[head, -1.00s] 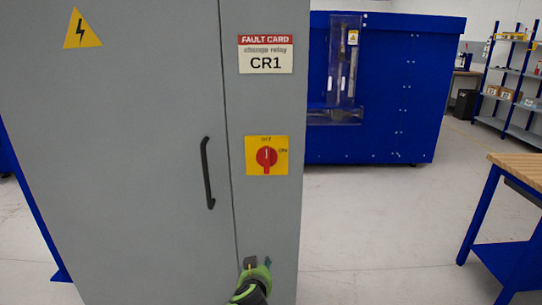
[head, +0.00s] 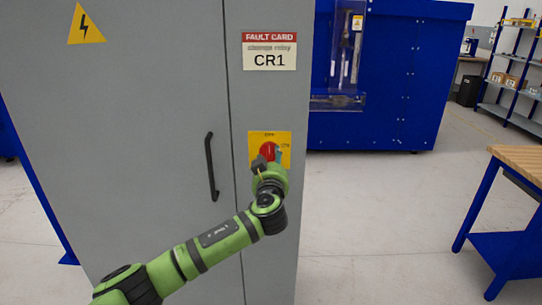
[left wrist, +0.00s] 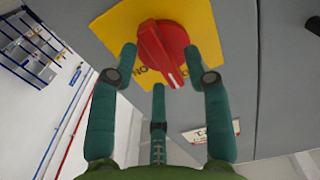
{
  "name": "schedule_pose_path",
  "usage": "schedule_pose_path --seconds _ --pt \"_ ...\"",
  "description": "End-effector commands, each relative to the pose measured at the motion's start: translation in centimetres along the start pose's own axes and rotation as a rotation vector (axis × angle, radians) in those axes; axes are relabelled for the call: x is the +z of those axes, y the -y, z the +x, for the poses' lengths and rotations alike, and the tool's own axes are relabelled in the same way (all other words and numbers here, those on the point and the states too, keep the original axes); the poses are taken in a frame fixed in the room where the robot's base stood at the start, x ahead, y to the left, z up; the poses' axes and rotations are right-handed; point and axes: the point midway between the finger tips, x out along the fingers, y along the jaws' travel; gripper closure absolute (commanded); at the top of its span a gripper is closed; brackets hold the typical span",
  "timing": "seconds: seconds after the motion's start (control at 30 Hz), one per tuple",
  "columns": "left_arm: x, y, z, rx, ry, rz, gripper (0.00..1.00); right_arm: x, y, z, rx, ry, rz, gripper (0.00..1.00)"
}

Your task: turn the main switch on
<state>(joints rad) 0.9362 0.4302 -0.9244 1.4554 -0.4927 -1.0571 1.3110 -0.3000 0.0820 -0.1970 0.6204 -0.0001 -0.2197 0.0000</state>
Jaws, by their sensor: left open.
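The main switch is a red knob (head: 267,150) on a yellow plate (head: 285,138), on the grey cabinet's front. My left gripper (head: 267,165) is in front of it and hides its lower part. In the left wrist view, the red knob (left wrist: 163,45) lies between and beyond the tips of my open left gripper (left wrist: 160,58). The fingers stand on either side of it; I cannot tell whether they touch. Its white mark points down in that turned picture, away from the part of the "ON" label that shows. My right gripper is not in view.
The grey cabinet door (head: 150,120) has a black handle (head: 212,167) left of the switch. A fault card (head: 269,52) reading CR1 is above. A blue machine (head: 400,80) stands behind, and a wooden-topped bench (head: 520,158) at right. Open floor lies between.

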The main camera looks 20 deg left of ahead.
Motion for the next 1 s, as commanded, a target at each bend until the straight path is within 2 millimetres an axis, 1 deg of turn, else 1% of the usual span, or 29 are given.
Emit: schedule_pose_path --seconds 0.13,0.4,0.43,0.47,0.5,0.53,0.8,1.0 --pt "-0.1 0.0 0.7 -0.001 0.000 0.000 0.51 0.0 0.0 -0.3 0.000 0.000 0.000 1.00" --pt "0.0 0.0 0.8 0.001 0.000 0.000 0.51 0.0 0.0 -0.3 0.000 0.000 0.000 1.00" --pt "0.0 0.0 0.8 0.001 0.000 0.000 0.59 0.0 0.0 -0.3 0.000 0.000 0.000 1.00" --pt "0.0 0.0 0.8 0.001 0.000 0.000 0.71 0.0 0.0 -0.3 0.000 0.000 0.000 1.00" --pt "0.0 0.0 0.8 0.001 0.000 0.000 0.87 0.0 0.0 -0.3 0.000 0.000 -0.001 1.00" --pt "0.0 0.0 0.8 0.001 0.000 0.000 0.99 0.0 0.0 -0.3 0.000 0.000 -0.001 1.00" --pt "0.1 0.0 0.8 0.000 0.001 0.004 1.00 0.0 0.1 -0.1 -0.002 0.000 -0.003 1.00" --pt "0.5 0.0 0.8 0.000 0.002 0.051 1.00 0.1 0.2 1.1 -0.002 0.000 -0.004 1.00"
